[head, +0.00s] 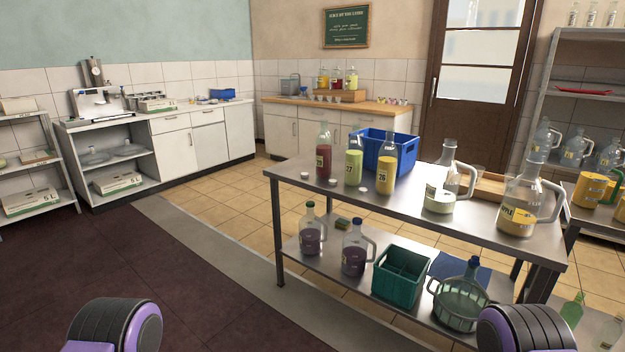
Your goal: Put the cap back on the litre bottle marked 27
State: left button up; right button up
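The bottle marked 27 (353,168) stands upright on the steel table, filled with yellow-green liquid. Its neck looks open, with no cap visible on it. A red-filled bottle (323,157) stands to its left and a yellow-filled bottle marked 26 (387,172) to its right. Small pale discs that look like caps lie near the table's front edge: one by the red bottle (304,176), one in front of bottle 27 (333,182), one in front of bottle 26 (362,191). I cannot tell which belongs to which bottle. Neither of my grippers is in view.
A blue crate (402,146) stands behind the bottles on the steel table (450,222). Jugs (518,210) stand toward its right end. The lower shelf holds purple-filled bottles (354,250), a green crate (388,288) and a basket (455,312). The floor left of the table is clear.

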aim_at(354, 146)
jog(key=u, duration=0.95)
jog(key=i, duration=2.95)
jog(key=z, duration=3.1)
